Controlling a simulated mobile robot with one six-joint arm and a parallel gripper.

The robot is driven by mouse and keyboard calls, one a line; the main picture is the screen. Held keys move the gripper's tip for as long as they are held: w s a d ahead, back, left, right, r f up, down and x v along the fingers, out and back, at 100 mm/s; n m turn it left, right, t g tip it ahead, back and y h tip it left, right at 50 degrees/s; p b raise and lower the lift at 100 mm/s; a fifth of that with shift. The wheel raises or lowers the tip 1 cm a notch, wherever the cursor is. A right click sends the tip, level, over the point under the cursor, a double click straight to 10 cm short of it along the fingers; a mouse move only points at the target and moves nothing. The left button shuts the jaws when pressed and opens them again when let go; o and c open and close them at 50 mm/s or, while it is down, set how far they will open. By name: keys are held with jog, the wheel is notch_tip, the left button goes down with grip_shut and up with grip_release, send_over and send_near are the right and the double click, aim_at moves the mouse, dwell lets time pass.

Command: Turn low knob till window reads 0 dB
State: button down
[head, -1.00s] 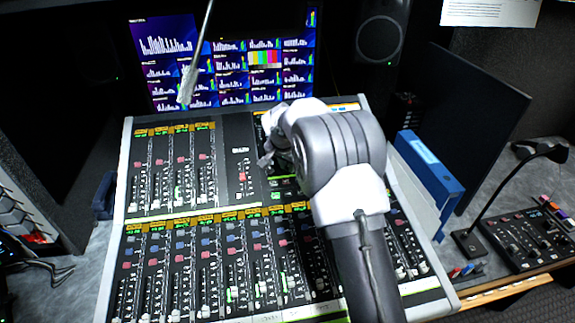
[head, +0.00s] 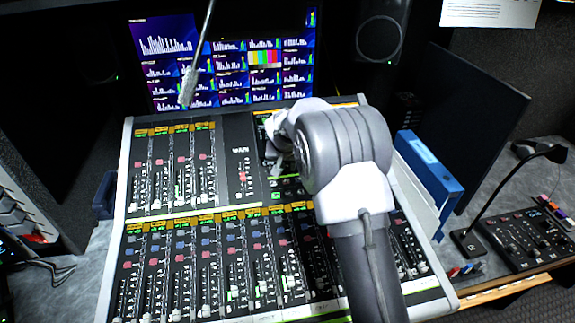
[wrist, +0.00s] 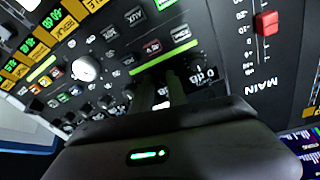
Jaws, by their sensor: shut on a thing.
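My gripper (wrist: 163,90) reaches down to the black console panel in the wrist view, its dark fingers shut on a small knob mostly hidden between them. A bit of white shows between the fingers. Beside the right finger, a small dark window (wrist: 198,75) shows white characters, upside down, that look like "0 dB"; whether a sign or other digit stands with them is hard to tell. In the head view my gripper (head: 275,153) is at the upper right section of the mixing console (head: 238,160), and my arm hides the knob and window.
A pale round knob (wrist: 86,68) stands left of my fingers in the wrist view, and a red MAIN fader (wrist: 266,23) at upper right. Lit buttons surround the fingers.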

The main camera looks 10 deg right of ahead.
jog(key=c, duration=1.6)
grip_release()
jog(key=shift+r, duration=0.1)
jog(key=p+v, duration=0.4)
jog(key=v, duration=1.3)
jog(key=shift+s, duration=0.2)
